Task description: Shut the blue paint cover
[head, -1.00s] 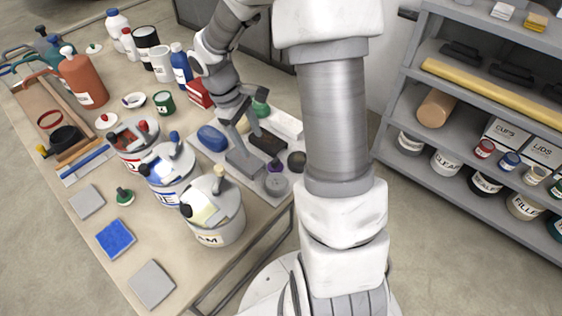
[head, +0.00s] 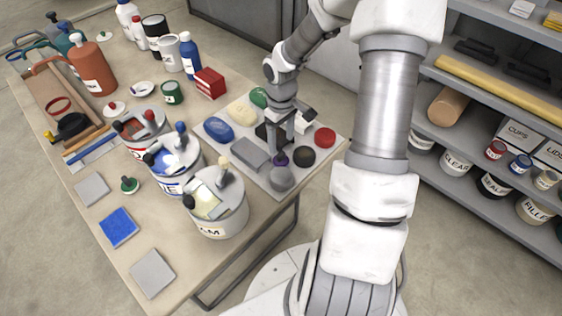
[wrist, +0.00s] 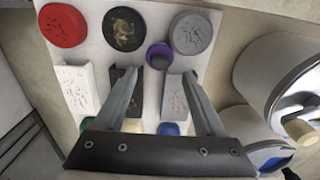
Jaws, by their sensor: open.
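The blue paint can (head: 174,187) stands in the middle of a row of three cans on the bench. Its grey cover leaves part of the top open, showing blue paint (head: 163,160). A blue knob (head: 181,128) stands up at its top. My gripper (head: 285,158) is right of the cans, over a pale board of blocks and discs. In the wrist view my gripper (wrist: 158,75) is open, with a purple knob (wrist: 159,55) just beyond and between its fingertips. I cannot tell if they touch it. Part of the blue can (wrist: 268,154) shows at lower right there.
The cream can (head: 222,218) and red can (head: 138,143) flank the blue one. Discs, including a red one (head: 325,137) and a dark one (head: 303,156), lie near my gripper. Bottles stand at the back. A shelf (head: 480,130) is at right.

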